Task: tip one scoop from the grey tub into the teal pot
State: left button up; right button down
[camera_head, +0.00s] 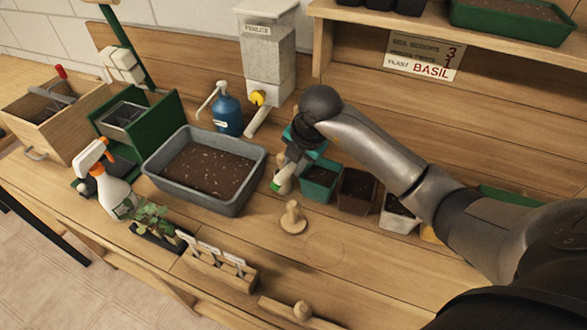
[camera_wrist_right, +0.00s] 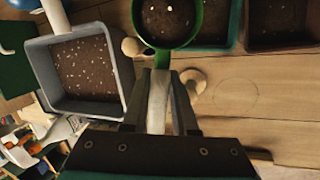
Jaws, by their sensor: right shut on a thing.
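The grey tub (camera_head: 246,192) holds dark soil with white specks, and it shows at left in the wrist view (camera_wrist_right: 120,103). The teal pot (camera_head: 320,193) stands to its right; in the wrist view its rim (camera_wrist_right: 234,40) is at the top, partly covered by the scoop. My right gripper (camera_head: 284,168) is between tub and pot. It is shut on the handle of the green scoop (camera_wrist_right: 196,40); the scoop holds dark soil with a few white specks. Arm and gripper hide most of the scoop in the head view. My left gripper is not in view.
A brown pot (camera_head: 357,190) and a white pot (camera_head: 399,218) stand right of the teal pot. A wooden tamper (camera_head: 293,218) is in front. The blue pump bottle (camera_head: 227,112) and perlite dispenser (camera_head: 266,55) stand behind. The bench's front right is partly free.

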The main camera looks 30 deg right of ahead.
jog(key=m+t+y+b, duration=0.1)
jog(key=t+b, duration=0.1)
jog(key=b, duration=0.2)
jog(key=d+r+m+t+y+b, duration=0.1)
jog(key=t+y+b, duration=0.1)
jog(key=t+b, duration=0.1)
jog(key=m+t+y+b, duration=0.1)
jog(key=t+b, duration=0.1)
jog(key=b, duration=0.3)
jog(key=shift+s+d+r+t+y+b, duration=0.15)
jog(key=shift+s+t+y+b, duration=0.2)
jog(key=shift+t+y, duration=0.05)
jog(key=shift+d+r+m+t+b, duration=0.2)
jog(key=shift+r+m+t+b, duration=0.15)
jog(key=shift+t+b, duration=0.35)
jog(key=shift+y, duration=0.3)
